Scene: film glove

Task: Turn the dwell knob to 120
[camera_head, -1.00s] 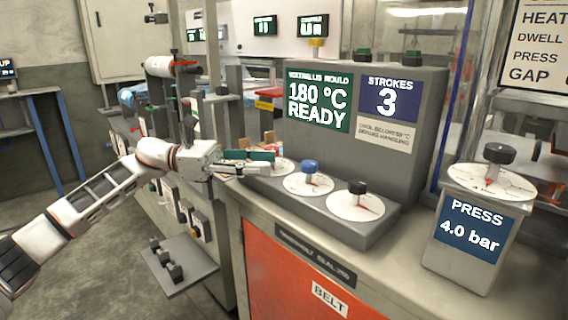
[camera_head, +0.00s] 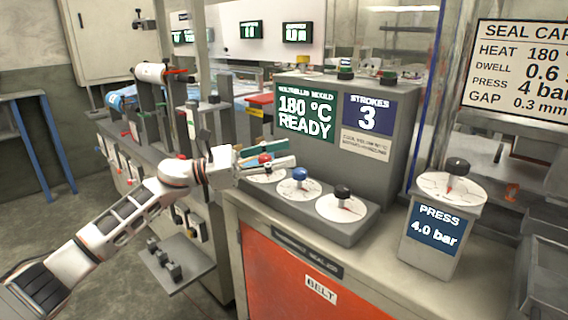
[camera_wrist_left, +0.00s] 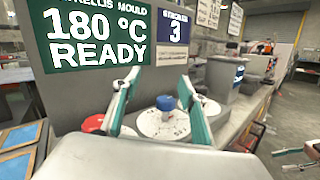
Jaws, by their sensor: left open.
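A sloped grey panel carries three white dials: one with a red knob (camera_head: 265,158), one with a blue knob (camera_head: 300,174) and one with a black knob (camera_head: 342,192). No dwell label is legible on them. My left gripper (camera_head: 291,152) is open and empty, above the red and blue dials, with its teal-padded fingers pointing right. In the left wrist view its fingers (camera_wrist_left: 157,100) stand apart, and the blue knob (camera_wrist_left: 165,102) shows in the gap beyond them, apparently untouched. A teal and grey piece at that view's lower right looks like part of my right gripper (camera_wrist_left: 303,158).
The machine housing (camera_head: 392,100) rises behind the dials, showing 180 °C READY and STROKES 3. A press pedestal (camera_head: 432,245) with its own black knob (camera_head: 457,166) stands to the right. A settings card (camera_head: 525,70) reads DWELL 0.6. Counter space between panel and pedestal is clear.

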